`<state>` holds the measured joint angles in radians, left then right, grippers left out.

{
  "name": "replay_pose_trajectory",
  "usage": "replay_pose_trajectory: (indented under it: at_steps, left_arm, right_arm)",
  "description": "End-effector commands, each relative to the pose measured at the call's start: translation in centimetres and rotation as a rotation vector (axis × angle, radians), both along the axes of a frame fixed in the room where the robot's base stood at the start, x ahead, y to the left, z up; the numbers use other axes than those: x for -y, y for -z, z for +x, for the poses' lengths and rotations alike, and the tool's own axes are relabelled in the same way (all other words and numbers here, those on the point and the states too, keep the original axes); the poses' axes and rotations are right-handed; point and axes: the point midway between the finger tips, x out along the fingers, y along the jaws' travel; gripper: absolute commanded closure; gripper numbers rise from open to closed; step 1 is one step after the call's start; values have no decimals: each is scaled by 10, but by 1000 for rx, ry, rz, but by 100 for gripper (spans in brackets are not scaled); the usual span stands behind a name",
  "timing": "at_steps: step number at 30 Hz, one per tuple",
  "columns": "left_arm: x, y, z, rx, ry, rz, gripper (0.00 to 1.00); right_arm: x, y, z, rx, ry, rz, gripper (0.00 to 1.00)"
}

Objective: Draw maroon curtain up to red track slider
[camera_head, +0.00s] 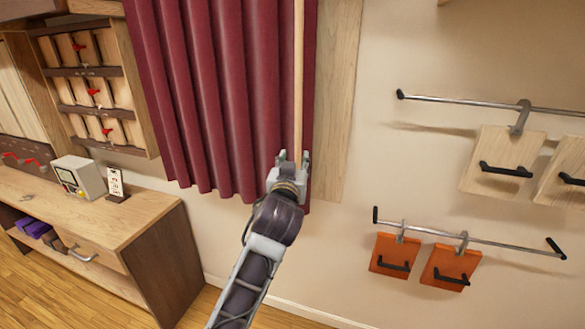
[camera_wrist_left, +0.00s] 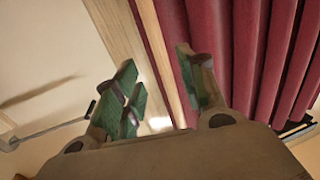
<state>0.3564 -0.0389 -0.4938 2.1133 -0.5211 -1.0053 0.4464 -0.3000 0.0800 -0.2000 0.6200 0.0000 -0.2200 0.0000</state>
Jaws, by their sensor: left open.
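The maroon curtain (camera_head: 210,90) hangs in folds at the upper middle of the head view and fills the right of the left wrist view (camera_wrist_left: 240,45). A pale wooden rod (camera_head: 298,70) hangs vertically in front of its right part. My left gripper (camera_head: 292,160) is open at the rod's lower end. In the left wrist view the rod (camera_wrist_left: 166,60) runs down between the two spread fingers; whether they touch it I cannot tell. The curtain's top and its track are out of frame, and I cannot identify the red track slider. My right gripper is not in view.
A wooden cabinet (camera_head: 110,228) with a small device (camera_head: 78,178) stands at left, below a wall rack (camera_head: 140,75) with red pieces. At right, metal rails (camera_head: 470,102) carry wooden and orange panels (camera_head: 398,256). A wooden strip (camera_head: 338,100) borders the curtain.

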Motion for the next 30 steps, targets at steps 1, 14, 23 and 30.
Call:
replay_pose_trajectory:
  at_steps: [1, 14, 23, 30]
  left_arm:
    - [0, 0, -6, 0, 0, 0, 59]
    - [-1, 0, -24, 0, 0, 0, 59]
    - [-1, 0, -24, 0, 0, 4, 59]
    - [3, -9, -24, 42, 17, 68, 59]
  right_arm:
    - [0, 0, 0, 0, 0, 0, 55]
    - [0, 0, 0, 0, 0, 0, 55]
    - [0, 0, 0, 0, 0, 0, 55]
    - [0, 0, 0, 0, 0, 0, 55]
